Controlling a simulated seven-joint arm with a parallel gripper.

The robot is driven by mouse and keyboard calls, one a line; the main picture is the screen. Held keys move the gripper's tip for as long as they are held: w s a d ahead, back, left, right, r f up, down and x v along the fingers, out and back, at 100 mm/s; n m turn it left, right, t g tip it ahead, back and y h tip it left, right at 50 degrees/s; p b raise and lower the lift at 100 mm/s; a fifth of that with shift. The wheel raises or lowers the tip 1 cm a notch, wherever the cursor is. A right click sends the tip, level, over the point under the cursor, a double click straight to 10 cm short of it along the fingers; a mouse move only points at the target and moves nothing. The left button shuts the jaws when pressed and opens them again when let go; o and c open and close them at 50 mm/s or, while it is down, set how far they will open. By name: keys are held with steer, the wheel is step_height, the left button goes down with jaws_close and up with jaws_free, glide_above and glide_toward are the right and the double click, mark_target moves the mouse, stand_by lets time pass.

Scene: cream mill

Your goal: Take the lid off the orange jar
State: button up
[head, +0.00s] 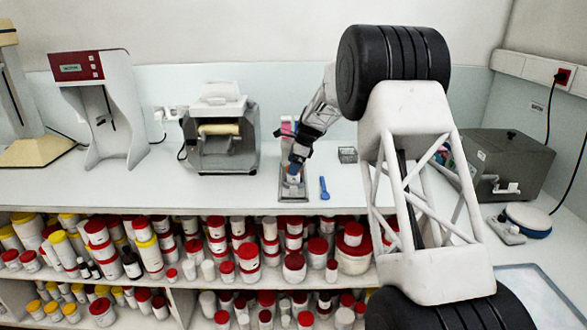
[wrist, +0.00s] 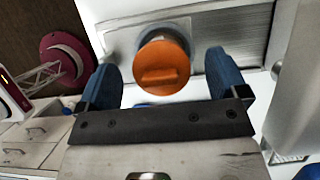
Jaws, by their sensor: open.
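The orange lid (wrist: 162,66) shows round, with a raised bar across its face, in the middle of the wrist view. A greyish rim shows behind it, and most of the jar body is hidden by the lid. My gripper (wrist: 160,70) is open, with one blue finger on each side of the lid and a visible gap to it on both sides. In the head view my gripper (head: 292,163) points down over a small metal tray on the worktop. I cannot make out the orange jar there.
The metal tray (head: 293,196) lies near the worktop's front edge. A blue tool (head: 324,188) lies just right of it, and a small wire basket (head: 347,155) stands behind. A grey machine (head: 222,135) is at left. Shelves below hold many jars.

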stand_by(0.5)
steer(key=c, duration=0.9)
steer(key=shift+r, duration=0.1)
steer(key=shift+r, duration=0.45)
step_height(320, 180, up, 3)
steer(key=shift+f, duration=0.15)
steer(key=s+d+r, duration=0.1)
steer(key=s+d, duration=0.1)
steer(key=s, duration=1.3)
steer(key=shift+s+d, duration=0.35)
steer(key=shift+s, duration=0.05)
steer(key=shift+r, duration=0.1)
steer(key=shift+r, duration=1.1)
